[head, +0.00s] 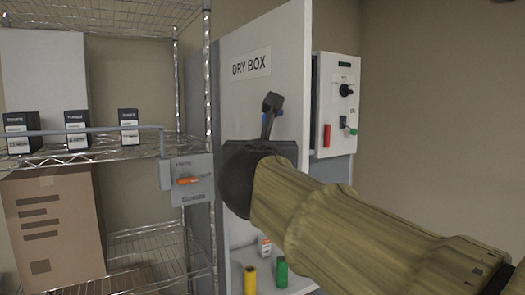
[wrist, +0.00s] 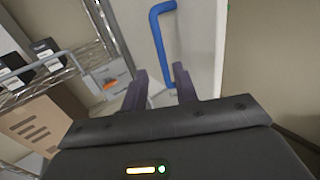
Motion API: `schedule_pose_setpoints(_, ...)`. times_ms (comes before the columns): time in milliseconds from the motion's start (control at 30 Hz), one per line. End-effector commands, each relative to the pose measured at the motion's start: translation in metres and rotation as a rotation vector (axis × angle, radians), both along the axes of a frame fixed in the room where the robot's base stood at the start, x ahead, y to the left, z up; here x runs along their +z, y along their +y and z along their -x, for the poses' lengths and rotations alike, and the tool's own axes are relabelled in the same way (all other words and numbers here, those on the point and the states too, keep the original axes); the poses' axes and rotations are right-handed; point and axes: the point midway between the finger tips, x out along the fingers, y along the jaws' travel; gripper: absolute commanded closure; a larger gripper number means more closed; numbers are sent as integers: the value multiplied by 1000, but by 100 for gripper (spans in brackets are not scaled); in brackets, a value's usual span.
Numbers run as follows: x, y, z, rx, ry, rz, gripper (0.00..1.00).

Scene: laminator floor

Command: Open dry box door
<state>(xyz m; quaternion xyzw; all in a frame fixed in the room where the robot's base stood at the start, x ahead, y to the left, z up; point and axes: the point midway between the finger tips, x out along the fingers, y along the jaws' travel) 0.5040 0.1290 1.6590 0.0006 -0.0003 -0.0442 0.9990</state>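The dry box door (head: 290,60) is an upright white panel with a DRY BOX label (head: 251,64) near its top. It also shows in the wrist view (wrist: 197,45). Its blue handle (wrist: 155,40) is a vertical bar with bent ends; in the head view my gripper hides nearly all of it. My gripper (head: 270,105) is raised in front of the door. In the wrist view my gripper (wrist: 160,85) has two dark fingers standing apart with nothing between them. The handle's lower part shows just beyond the fingertips; I cannot tell whether they touch it.
A wire rack (head: 120,153) at left holds several small dark boxes and a cardboard carton (head: 55,225). A control box (head: 337,105) is at right. Yellow (head: 250,280) and green (head: 281,272) cylinders stand low.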

Motion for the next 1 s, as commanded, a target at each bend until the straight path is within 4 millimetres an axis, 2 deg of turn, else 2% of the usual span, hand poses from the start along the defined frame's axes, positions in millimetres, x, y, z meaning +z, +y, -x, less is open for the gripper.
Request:
schedule_pose_setpoints(33,-2,2,12,2,-3,0,71)
schedule_pose_setpoints(233,-1,7,52,7,-4,0,71)
schedule_pose_setpoints(600,-1,7,75,1,-3,0,71)
schedule_pose_setpoints(1000,0,7,76,-1,-1,4,71)
